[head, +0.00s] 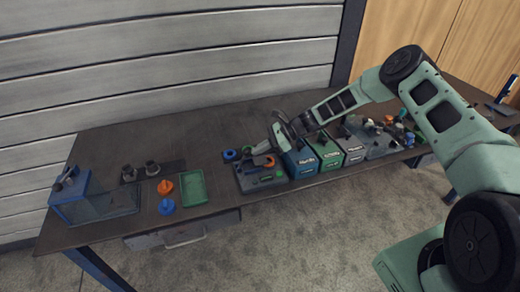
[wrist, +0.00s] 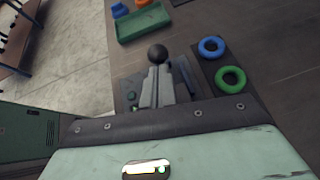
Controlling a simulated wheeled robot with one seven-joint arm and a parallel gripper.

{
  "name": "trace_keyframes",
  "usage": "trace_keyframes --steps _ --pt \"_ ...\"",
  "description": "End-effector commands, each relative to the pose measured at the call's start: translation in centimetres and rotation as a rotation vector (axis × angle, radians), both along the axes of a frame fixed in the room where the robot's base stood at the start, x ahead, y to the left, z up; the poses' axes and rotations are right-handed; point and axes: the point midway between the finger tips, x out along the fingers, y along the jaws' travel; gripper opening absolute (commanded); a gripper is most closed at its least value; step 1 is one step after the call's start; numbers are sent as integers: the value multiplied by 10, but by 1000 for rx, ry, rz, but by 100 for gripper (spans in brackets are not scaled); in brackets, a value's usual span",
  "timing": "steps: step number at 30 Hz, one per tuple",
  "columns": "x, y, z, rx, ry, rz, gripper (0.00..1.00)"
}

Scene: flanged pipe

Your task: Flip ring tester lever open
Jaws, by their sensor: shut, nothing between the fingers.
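The ring tester (head: 262,182) is a dark plate on the table, left of the row of boxes in the head view. It partly shows in the wrist view (wrist: 128,92) under my gripper. A lever with a round black knob (wrist: 157,53) stands up just beyond my fingertips in the wrist view. My gripper (wrist: 158,72) is shut and empty, its grey fingers close to the lever; I cannot tell whether they touch it. In the head view my gripper (head: 264,149) is low over the tester. The lower part of the lever is hidden by the fingers.
A blue ring (wrist: 211,46) and a green ring (wrist: 230,78) lie beside the tester. A green tray (head: 194,188) stands to the left, with orange (head: 165,187) and blue (head: 166,206) pieces. A blue box (head: 302,164) stands close on the right. The table's left middle has free room.

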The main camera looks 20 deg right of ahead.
Motion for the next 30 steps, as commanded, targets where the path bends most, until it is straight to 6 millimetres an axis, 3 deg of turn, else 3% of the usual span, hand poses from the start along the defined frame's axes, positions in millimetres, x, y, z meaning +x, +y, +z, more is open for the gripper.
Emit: trace_keyframes --steps 17,30 --pt "0 14 15 -157 -3 5 0" --pt "-1 53 32 -535 -7 10 0"
